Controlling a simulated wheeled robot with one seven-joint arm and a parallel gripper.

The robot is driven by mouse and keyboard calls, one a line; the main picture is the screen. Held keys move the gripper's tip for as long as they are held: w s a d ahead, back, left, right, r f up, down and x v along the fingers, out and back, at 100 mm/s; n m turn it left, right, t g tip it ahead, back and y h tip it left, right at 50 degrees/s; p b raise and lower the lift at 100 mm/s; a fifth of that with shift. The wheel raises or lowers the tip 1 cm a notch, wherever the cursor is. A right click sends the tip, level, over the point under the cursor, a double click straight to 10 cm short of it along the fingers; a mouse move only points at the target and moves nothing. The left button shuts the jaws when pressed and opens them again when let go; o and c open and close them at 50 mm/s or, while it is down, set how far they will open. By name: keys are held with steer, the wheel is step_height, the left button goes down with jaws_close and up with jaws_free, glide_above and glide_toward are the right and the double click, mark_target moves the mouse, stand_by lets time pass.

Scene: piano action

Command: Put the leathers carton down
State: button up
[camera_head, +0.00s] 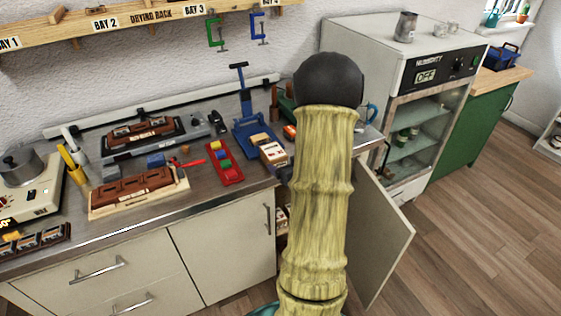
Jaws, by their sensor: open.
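A small tan carton with a pale label, likely the leathers carton (272,153), sits on the worktop near its front edge, beside the blue press. Its label is too small to read. My arm, in a yellow-green sleeve, stands in front and hides what is right of the carton. A dark piece of my gripper (284,173) shows just below and right of the carton, at the worktop's edge. The jaws are open. Most of the gripper is hidden behind my arm, and I cannot tell whether it touches the carton.
The worktop (135,228) holds a red tray (223,163), a blue press (256,137) and a wooden block tray (138,192). Below, a cabinet door (383,240) stands open, with small boxes (281,216) inside. A humidity cabinet (420,120) stands at the right. Floor is clear at right.

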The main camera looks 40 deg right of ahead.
steer(key=shift+s+a+r, duration=0.2)
steer(key=shift+s+r, duration=0.05)
steer(key=shift+s, duration=0.4)
steer(key=w+a+g, duration=0.3)
steer(key=a, duration=0.4)
steer(key=s+a+r+n+g+y, duration=0.1)
steer(key=s+a+g, duration=0.2)
steer(key=a, duration=0.9)
steer(key=s+a+n+g+y, duration=0.1)
steer(key=s+a+g, duration=0.3)
steer(key=s+a, duration=0.5)
steer(key=a+y, duration=0.1)
steer(key=a, duration=0.2)
steer(key=shift+s+r+n, duration=0.2)
steer(key=shift+r+n, duration=0.2)
